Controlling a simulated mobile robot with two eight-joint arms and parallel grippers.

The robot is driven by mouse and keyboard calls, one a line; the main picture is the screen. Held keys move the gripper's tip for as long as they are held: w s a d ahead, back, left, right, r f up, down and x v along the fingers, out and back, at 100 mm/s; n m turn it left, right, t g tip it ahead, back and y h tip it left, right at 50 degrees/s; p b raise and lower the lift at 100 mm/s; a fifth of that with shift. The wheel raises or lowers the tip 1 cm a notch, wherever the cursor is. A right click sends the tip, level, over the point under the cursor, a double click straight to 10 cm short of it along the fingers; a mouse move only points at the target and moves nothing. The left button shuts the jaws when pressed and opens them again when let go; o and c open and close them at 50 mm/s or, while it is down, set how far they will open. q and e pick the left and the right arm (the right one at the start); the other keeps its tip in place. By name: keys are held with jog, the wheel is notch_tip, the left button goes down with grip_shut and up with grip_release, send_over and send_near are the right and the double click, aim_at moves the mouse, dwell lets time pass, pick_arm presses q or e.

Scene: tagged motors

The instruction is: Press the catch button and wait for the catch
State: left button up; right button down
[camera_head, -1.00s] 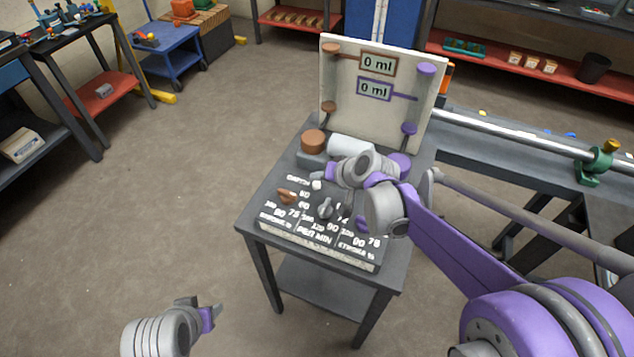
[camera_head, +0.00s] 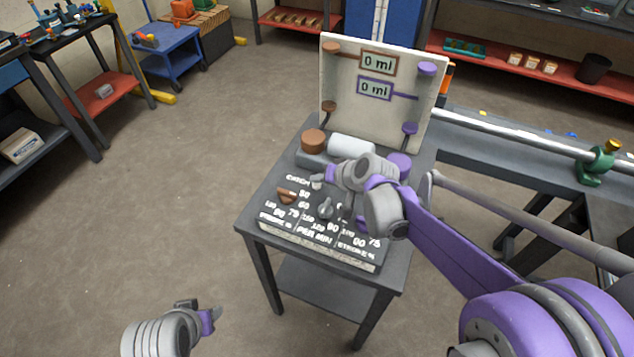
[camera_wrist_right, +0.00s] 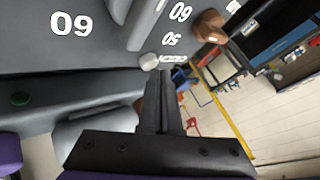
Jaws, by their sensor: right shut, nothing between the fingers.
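The panel (camera_head: 318,247) on the small grey table has a "CATCH" label (camera_head: 298,179) at its far left. The small pale round catch button (camera_head: 317,182) is beside the label. It also shows in the right wrist view (camera_wrist_right: 149,61), just beyond my fingertips. My right gripper (camera_head: 328,180) is shut and empty, its tips at or very close to the button; I cannot tell whether they touch it. The brown-framed display (camera_head: 378,63) and the purple-framed display (camera_head: 374,89) both read 0 ml. My left gripper (camera_head: 216,314) hangs at the lower left, away from the table; its jaws are unclear.
A brown knob (camera_head: 286,195) and a grey knob (camera_head: 325,208) stand close to the button. A white cylinder (camera_head: 351,147) lies behind, beside a brown round part (camera_head: 313,140). The upright board (camera_head: 347,95) rises at the back. The floor left of the table is clear.

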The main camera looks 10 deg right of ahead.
aim_at(319, 186)
pick_arm(q)
jog(key=shift+f, duration=0.25)
pick_arm(e)
jog(key=shift+f, duration=0.3)
pick_arm(q)
jog(key=shift+w+r+p, duration=0.15)
jog(key=shift+r+p, duration=0.2)
jog(key=shift+r, duration=0.25)
pick_arm(e)
jog(key=shift+r, duration=0.8)
jog(key=shift+r+p, duration=0.4)
jog(key=shift+r, duration=0.25)
pick_arm(q)
jog(key=r+p, duration=0.1)
jog(key=w+r, duration=0.1)
jog(key=r, duration=0.1)
jog(key=r+p, duration=0.1)
jog(key=shift+w+r+p, duration=0.35)
jog(key=shift+r, duration=0.05)
pick_arm(e)
notch_tip(319, 186, up, 5)
jog(key=shift+f, duration=0.15)
pick_arm(q)
jog(key=shift+s, duration=0.1)
pick_arm(e)
jog(key=shift+s, duration=0.1)
